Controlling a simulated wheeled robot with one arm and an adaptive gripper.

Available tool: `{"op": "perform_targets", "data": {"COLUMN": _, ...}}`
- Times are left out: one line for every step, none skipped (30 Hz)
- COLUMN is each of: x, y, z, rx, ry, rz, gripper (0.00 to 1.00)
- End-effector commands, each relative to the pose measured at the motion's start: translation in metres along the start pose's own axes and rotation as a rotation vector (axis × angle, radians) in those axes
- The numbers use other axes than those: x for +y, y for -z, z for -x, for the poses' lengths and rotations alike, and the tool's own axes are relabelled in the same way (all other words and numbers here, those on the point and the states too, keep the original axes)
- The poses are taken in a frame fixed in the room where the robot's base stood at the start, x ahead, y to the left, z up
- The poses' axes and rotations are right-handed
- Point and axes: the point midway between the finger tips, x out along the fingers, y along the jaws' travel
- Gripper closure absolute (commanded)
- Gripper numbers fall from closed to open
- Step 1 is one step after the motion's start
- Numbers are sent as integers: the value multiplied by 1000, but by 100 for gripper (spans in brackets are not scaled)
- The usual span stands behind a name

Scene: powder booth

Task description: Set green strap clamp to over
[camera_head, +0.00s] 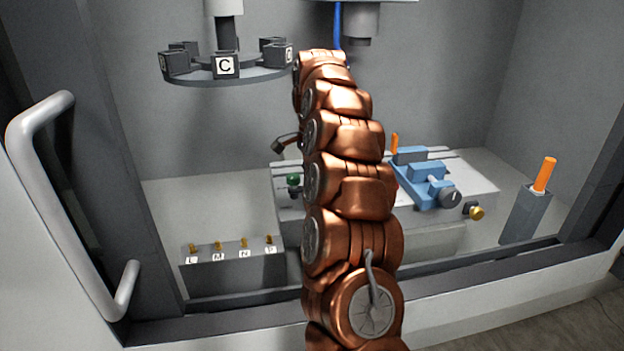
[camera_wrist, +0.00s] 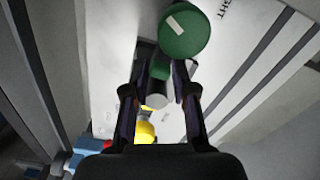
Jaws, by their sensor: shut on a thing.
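The green strap clamp shows in the wrist view as a large round green head (camera_wrist: 185,32) with a white mark. A smaller green piece and a grey cylinder (camera_wrist: 157,97) sit between my fingers. My gripper (camera_wrist: 160,66) is shut on the green part, with one finger on each side of it. In the head view a green knob (camera_head: 293,179) shows at the left end of the pale machine table (camera_head: 465,182). My own arm hides most of what lies behind it there, and I cannot make out the grip in that view.
A blue vise (camera_head: 425,178) with an orange handle stands right of my arm. A grey post with an orange rod (camera_head: 545,175) is farther right. A grey rack (camera_head: 230,262) labelled with letters sits front left. A carousel (camera_head: 225,75) hangs above. A yellow knob (camera_wrist: 145,131) shows in the wrist view.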

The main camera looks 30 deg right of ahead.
Motion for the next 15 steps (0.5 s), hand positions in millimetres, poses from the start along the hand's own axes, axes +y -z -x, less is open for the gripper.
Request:
{"op": "perform_targets", "data": {"x": 0, "y": 0, "z": -1, "rx": -1, "ry": -3, "rz": 18, "gripper": 100}}
{"op": "perform_targets", "data": {"x": -1, "y": 0, "z": -1, "rx": -1, "ry": -3, "rz": 28, "gripper": 100}}
{"op": "perform_targets", "data": {"x": -2, "y": 0, "z": -1, "rx": -1, "ry": -3, "rz": 41, "gripper": 100}}
{"op": "perform_targets", "data": {"x": -2, "y": 0, "z": -1, "rx": -1, "ry": -3, "rz": 48, "gripper": 100}}
{"op": "perform_targets", "data": {"x": -2, "y": 0, "z": -1, "rx": -1, "ry": -3, "rz": 54, "gripper": 100}}
{"op": "perform_targets", "data": {"x": -3, "y": 0, "z": -1, "rx": -2, "ry": -3, "rz": 62, "gripper": 100}}
{"op": "perform_targets", "data": {"x": -3, "y": 0, "z": -1, "rx": -1, "ry": -3, "rz": 67, "gripper": 100}}
{"op": "perform_targets", "data": {"x": -3, "y": 0, "z": -1, "rx": -2, "ry": -3, "rz": 70, "gripper": 100}}
{"op": "perform_targets", "data": {"x": -3, "y": 0, "z": -1, "rx": -2, "ry": -3, "rz": 73, "gripper": 100}}
{"op": "perform_targets", "data": {"x": -3, "y": 1, "z": -1, "rx": -1, "ry": -2, "rz": 75, "gripper": 100}}
{"op": "perform_targets", "data": {"x": -4, "y": 1, "z": -1, "rx": -1, "ry": -2, "rz": 76, "gripper": 100}}
{"op": "perform_targets", "data": {"x": -4, "y": 1, "z": -1, "rx": -1, "ry": -2, "rz": 77, "gripper": 100}}
{"op": "perform_targets", "data": {"x": -4, "y": 1, "z": -1, "rx": -1, "ry": -2, "rz": 77, "gripper": 100}}
{"op": "perform_targets", "data": {"x": -4, "y": 1, "z": -1, "rx": -1, "ry": -1, "rz": 77, "gripper": 100}}
{"op": "perform_targets", "data": {"x": -4, "y": 1, "z": -1, "rx": -1, "ry": -1, "rz": 77, "gripper": 100}}
